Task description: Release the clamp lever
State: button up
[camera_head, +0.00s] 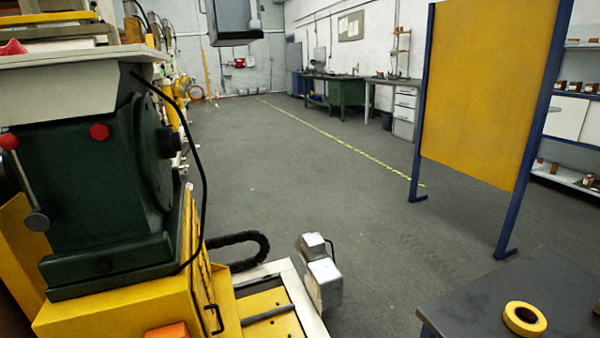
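A lever with a red ball knob and a grey metal arm (24,182) is on the front of a dark green machine body (85,190) at the left edge. The knob is at its upper end and a round grey hub is at its lower end. This looks like the clamp lever, but no label shows. My gripper is not in view, and nothing is seen touching the lever.
The green machine stands on a yellow base (120,312), with a black cable along its right side. A dark table (480,305) with a yellow tape roll (525,318) is at lower right. A yellow panel (480,90) stands behind it. The middle floor is clear.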

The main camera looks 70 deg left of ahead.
aim_at(44, 215)
jog(key=u, duration=3.2)
jog(key=k+l+u, duration=0.3)
jog(key=k+l, duration=0.15)
jog(key=k, duration=0.1)
